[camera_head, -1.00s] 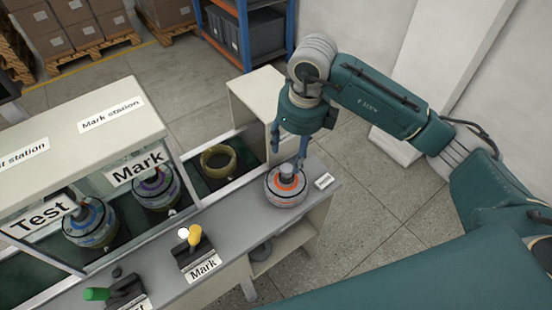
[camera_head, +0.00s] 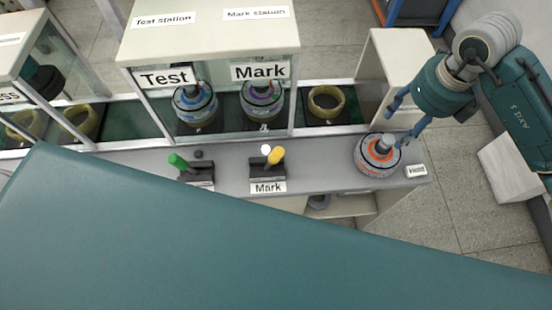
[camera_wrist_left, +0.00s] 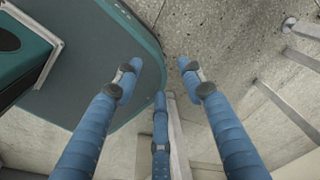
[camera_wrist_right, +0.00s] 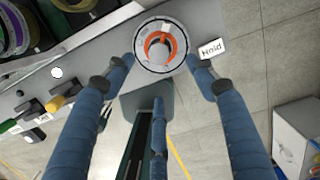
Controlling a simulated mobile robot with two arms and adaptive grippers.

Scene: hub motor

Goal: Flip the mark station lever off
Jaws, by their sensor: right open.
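The mark station lever (camera_head: 275,156) has a yellow handle on a dark base behind the "Mark" label (camera_head: 268,188), on the grey counter. The handle leans up and to the right, beside a white round button or lamp (camera_head: 265,149). The lever also shows at the left of the right wrist view (camera_wrist_right: 57,103). My right gripper (camera_head: 400,122) is open and empty near the orange-ringed hub motor (camera_head: 378,163), well right of the lever. In the right wrist view, its fingers (camera_wrist_right: 158,75) are spread below that motor. My left gripper (camera_wrist_left: 158,75) is open and empty, over floor.
A green lever (camera_head: 178,161) stands left of the yellow one. Motors sit behind the glass under the Test sign (camera_head: 165,77) and the Mark sign (camera_head: 260,71). A yellow ring (camera_head: 326,102) lies right of them. The "Hold" label (camera_head: 416,171) is near the counter's right end.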

